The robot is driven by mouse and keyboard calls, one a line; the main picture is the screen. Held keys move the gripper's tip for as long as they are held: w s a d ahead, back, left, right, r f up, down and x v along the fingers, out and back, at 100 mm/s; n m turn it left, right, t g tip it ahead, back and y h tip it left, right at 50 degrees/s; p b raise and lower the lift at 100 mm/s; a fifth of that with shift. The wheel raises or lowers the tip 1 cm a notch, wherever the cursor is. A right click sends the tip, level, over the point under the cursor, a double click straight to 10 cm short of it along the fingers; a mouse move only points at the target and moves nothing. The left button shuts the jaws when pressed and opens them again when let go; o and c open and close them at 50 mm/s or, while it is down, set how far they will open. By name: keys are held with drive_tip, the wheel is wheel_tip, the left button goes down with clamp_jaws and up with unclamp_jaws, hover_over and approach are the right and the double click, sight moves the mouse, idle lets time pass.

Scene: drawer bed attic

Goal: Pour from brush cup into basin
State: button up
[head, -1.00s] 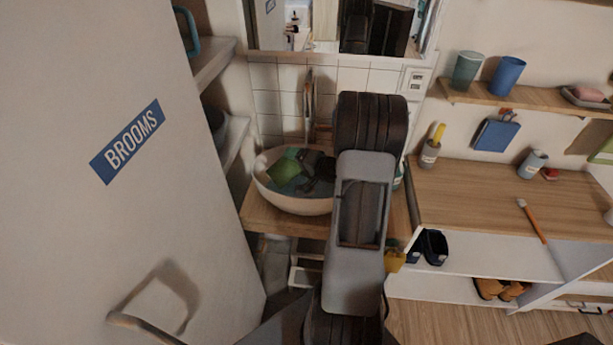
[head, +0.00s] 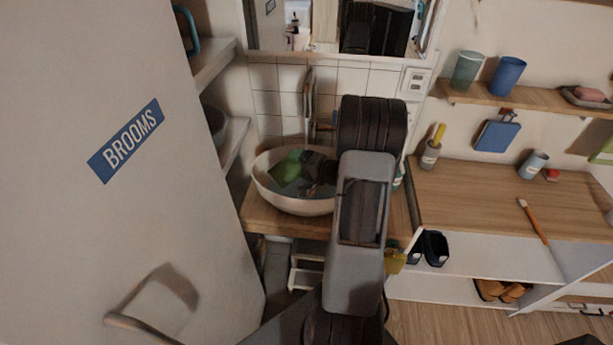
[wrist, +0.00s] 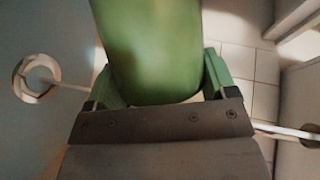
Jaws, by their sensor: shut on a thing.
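The white round basin (head: 292,205) stands on a wooden counter in the head view. My gripper (wrist: 160,82) is shut on the green brush cup (wrist: 152,45), which fills the top middle of the wrist view between the two fingers. In the head view the green cup (head: 291,160) shows over the basin's bowl, and it looks tilted. My dark gripper (head: 320,172) is beside it, partly hidden by my arm. The cup's mouth and contents cannot be made out.
A tap (head: 309,95) rises behind the basin against white tiles. A door marked BROOMS (head: 125,140) stands close on the left. A wooden desk (head: 480,195) with a cup holding a yellow-handled item (head: 431,153) is at right. A mirror hangs above the basin.

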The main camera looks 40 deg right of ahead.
drive_tip(key=shift+d+f+m, duration=0.4)
drive_tip(key=shift+d+f, duration=0.15)
drive_tip(key=shift+f, duration=0.35)
drive_tip(key=shift+f, duration=0.15)
drive_tip(key=shift+d+r+t+y+p, duration=0.1)
drive_tip(key=shift+r+t+y+p, duration=0.2)
drive_tip(key=shift+p, duration=0.15)
drive_tip(key=shift+d+r+m+p, duration=0.2)
drive_tip(key=shift+r+m+p, duration=0.45)
drive_tip(key=shift+p, duration=0.6)
drive_tip(key=shift+d+f+m+y, duration=0.1)
drive_tip(key=shift+m+y, duration=0.25)
drive_tip(key=shift+y, duration=0.05)
